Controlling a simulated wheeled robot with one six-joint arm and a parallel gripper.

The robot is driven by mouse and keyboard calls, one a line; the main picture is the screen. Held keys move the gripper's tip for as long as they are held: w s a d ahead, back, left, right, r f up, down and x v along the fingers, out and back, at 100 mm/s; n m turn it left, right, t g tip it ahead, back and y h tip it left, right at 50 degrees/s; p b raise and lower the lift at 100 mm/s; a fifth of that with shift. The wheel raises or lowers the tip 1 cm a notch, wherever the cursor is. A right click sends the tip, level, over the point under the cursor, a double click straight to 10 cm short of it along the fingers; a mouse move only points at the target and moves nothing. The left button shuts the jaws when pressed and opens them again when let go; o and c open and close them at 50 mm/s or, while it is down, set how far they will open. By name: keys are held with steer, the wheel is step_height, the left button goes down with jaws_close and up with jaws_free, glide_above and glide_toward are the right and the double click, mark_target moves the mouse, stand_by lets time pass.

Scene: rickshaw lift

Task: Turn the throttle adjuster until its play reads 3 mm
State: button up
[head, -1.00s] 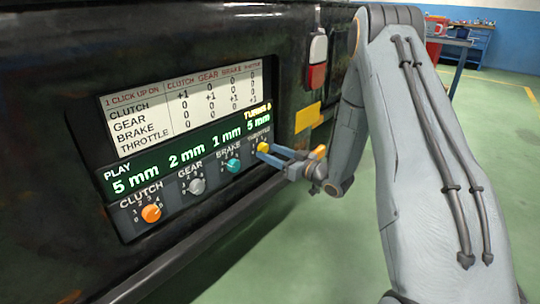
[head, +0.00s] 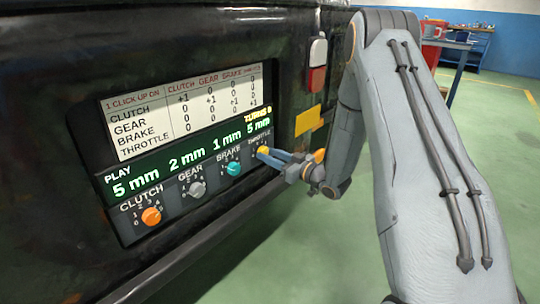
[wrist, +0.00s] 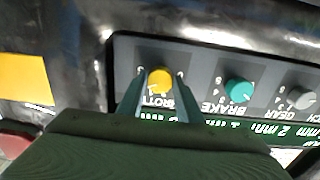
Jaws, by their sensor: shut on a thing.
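The throttle adjuster is a yellow knob (head: 262,151) at the right end of the panel's knob row. It also shows in the wrist view (wrist: 160,79). My gripper (head: 268,155) is shut on this knob, with one finger on each side of it in the wrist view. The play display (head: 190,160) reads clutch 5 mm, gear 2 mm, brake 1 mm and throttle 5 mm. A yellow line above the throttle reading begins with "TURNS"; its number is too small to be sure of. The throttle dial marks are partly hidden by my fingers.
The teal brake knob (head: 233,168), grey gear knob (head: 197,188) and orange clutch knob (head: 151,216) sit left of the throttle knob. A white chart (head: 180,112) is above the display. A yellow plate (head: 307,120) and a red-white lamp (head: 317,65) are to the right.

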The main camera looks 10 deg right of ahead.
steer(key=n+p, duration=0.2)
steer(key=n, duration=0.1)
steer(key=shift+d+n, duration=0.1)
steer(key=shift+n, duration=0.2)
steer(key=n+p, duration=0.1)
steer(key=n, duration=0.2)
steer(key=shift+n+p, duration=0.35)
steer(key=shift+n, duration=0.05)
steer(key=n+p, duration=0.1)
steer(key=n, duration=0.3)
steer(key=shift+r+p, duration=0.1)
steer(key=shift+p, duration=0.25)
steer(key=shift+w+d+n+p, duration=0.1)
steer(key=shift+n+p, duration=0.45)
steer(key=shift+n, duration=1.25)
steer(key=o, duration=1)
steer(key=shift+d, duration=0.1)
steer(key=shift+o, duration=0.2)
steer(key=shift+a, duration=0.2)
